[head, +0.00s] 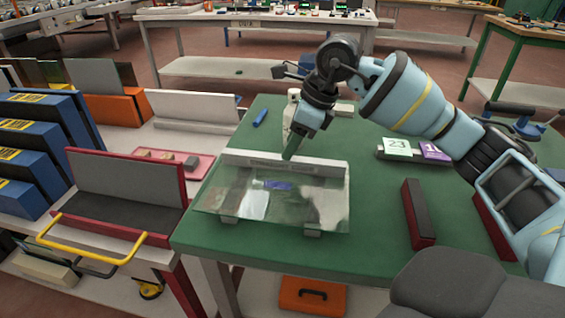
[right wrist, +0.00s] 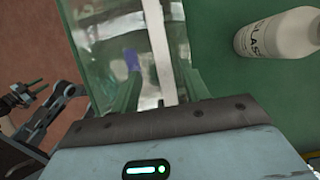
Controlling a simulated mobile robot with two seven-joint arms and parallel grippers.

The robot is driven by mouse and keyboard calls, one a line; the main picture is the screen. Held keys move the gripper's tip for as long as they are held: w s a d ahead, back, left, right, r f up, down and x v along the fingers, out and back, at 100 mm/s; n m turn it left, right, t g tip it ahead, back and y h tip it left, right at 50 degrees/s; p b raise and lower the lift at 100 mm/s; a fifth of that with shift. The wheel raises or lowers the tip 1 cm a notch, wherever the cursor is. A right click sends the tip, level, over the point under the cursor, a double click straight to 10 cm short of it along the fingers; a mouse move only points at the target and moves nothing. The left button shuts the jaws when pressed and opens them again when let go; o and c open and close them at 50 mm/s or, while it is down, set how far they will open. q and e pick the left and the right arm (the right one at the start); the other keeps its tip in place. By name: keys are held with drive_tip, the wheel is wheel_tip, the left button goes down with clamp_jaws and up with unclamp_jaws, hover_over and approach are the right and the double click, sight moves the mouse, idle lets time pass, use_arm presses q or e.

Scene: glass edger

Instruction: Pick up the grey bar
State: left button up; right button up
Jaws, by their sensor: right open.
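A long light-grey bar (head: 225,157) lies along the far edge of a clear glass sheet (head: 300,200) on the green table. My right gripper (head: 292,146) is above the middle of this bar, pointing down. In the right wrist view the bar (right wrist: 162,45) runs between the two green fingers of my right gripper (right wrist: 163,85), which are apart. I cannot tell whether either finger touches the bar. What seems to be my left gripper (right wrist: 25,95) shows small at the left edge of the right wrist view, away from the table; its jaws are unclear.
A white bottle (right wrist: 280,35) stands close beside the right gripper. Green table (head: 375,195) is bare right of the glass. A red-edged rack (head: 125,180) is at the left.

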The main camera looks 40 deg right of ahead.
sight(282, 163)
drive_tip(key=x, duration=0.4)
drive_tip(key=shift+w+d+f, duration=0.1)
drive_tip(key=shift+w+f, duration=0.1)
drive_tip(key=shift+f, duration=0.2)
drive_tip(key=shift+c, duration=0.2)
drive_tip(key=shift+r, duration=0.1)
clamp_jaws()
